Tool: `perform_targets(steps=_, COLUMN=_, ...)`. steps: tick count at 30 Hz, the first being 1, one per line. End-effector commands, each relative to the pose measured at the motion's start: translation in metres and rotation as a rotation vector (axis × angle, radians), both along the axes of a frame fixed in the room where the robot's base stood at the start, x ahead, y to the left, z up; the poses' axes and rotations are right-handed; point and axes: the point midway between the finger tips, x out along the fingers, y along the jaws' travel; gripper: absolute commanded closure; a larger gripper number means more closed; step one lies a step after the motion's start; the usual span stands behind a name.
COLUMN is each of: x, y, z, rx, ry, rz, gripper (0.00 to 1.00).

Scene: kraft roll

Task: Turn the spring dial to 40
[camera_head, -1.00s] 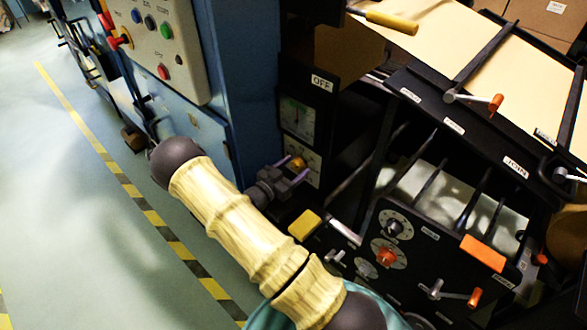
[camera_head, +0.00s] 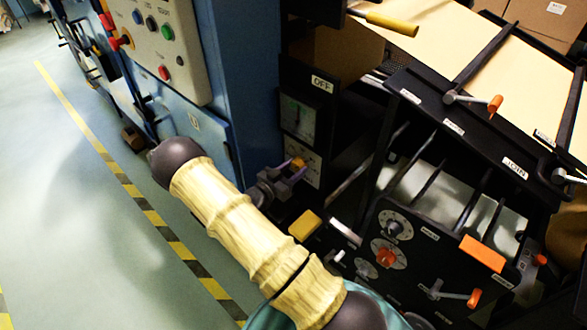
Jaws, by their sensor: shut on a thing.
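The dial (camera_head: 312,174) is a pale scale plate with a small orange-yellow knob (camera_head: 298,163), on the dark panel below a gauge. My gripper (camera_head: 294,169) is at this knob, its two purple fingertips shut on either side of it. The knob's lower part is partly hidden by the fingers. The scale marks are too small to read, so I cannot tell the setting.
A gauge (camera_head: 298,120) and an OFF plate (camera_head: 322,83) are above the knob. A yellow block (camera_head: 305,225) is just below my gripper. A black panel with two round dials (camera_head: 393,226) is to the right. The blue cabinet (camera_head: 243,80) stands close on the left.

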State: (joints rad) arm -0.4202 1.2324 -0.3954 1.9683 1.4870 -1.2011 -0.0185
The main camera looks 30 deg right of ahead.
Motion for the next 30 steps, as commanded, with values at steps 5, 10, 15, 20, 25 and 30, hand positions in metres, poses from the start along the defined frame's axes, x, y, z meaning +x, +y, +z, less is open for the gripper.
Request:
perform_targets(steps=5, x=0.0008, y=-0.0013, z=0.0029, rx=-0.038, ry=0.095, rz=-0.001, gripper=0.82)
perform_targets(steps=10, x=0.0009, y=-0.0016, z=0.0031, rx=-0.085, ry=0.224, rz=-0.002, gripper=0.82)
perform_targets(steps=15, x=0.0010, y=-0.0019, z=0.0037, rx=-0.140, ry=0.373, rz=-0.001, gripper=0.82)
perform_targets(steps=20, x=0.0011, y=-0.0018, z=0.0039, rx=-0.193, ry=0.516, rz=-0.001, gripper=0.82)
perform_targets(steps=25, x=0.0015, y=-0.0015, z=0.0037, rx=-0.249, ry=0.667, rz=-0.001, gripper=0.82)
perform_targets(steps=30, x=0.0017, y=-0.0017, z=0.0038, rx=-0.303, ry=0.818, rz=-0.001, gripper=0.82)
